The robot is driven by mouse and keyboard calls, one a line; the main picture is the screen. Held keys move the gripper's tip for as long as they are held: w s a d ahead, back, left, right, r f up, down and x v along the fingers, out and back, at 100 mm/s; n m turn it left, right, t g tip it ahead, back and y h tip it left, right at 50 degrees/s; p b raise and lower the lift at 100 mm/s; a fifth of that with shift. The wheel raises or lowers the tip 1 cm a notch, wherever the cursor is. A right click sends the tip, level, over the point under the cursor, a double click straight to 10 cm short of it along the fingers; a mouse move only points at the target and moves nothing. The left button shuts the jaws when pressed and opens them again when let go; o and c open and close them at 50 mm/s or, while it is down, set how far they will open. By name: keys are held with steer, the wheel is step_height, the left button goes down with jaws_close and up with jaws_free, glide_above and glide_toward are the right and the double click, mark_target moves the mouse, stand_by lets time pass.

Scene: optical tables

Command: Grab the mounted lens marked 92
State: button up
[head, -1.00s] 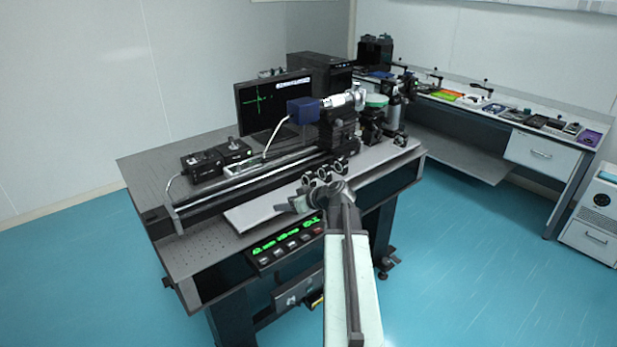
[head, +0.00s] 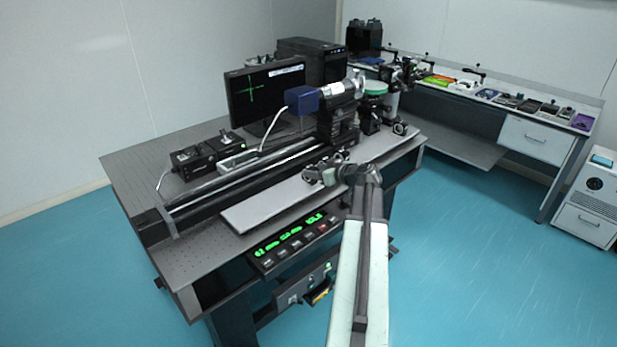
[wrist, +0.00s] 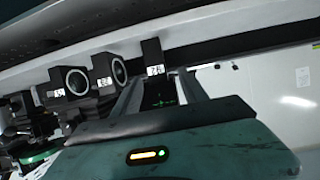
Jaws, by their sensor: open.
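Several black mounted lenses stand in a row on the optical table. In the wrist view one mount (wrist: 151,56) with a white label shows just beyond and between the fingertips, its lens opening not visible. A second mount (wrist: 107,72) and a third mount (wrist: 68,82), with round lens openings, stand to its left.
A grey plate (head: 262,208) at the table's front is clear. A monitor (head: 262,92) stands behind. A side bench (head: 470,115) with several items is at right.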

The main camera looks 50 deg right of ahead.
mark_target(311, 167)
steer(key=b+x, duration=0.2)
steer(key=x, duration=0.3)
steer(key=shift+s+d+f, duration=0.15)
jaws_close()
steer(key=r+p, duration=0.2)
steer(key=r, duration=0.1)
steer(key=r+p, duration=0.1)
steer(key=p, duration=0.1)
steer(key=shift+s+r, duration=0.15)
steer(key=shift+s, duration=0.2)
steer(key=s+p, duration=0.1)
steer(key=s, duration=1.4)
steer(key=shift+s+d+r, duration=0.2)
steer(key=shift+d+r, duration=0.05)
steer(key=shift+r, duration=0.2)
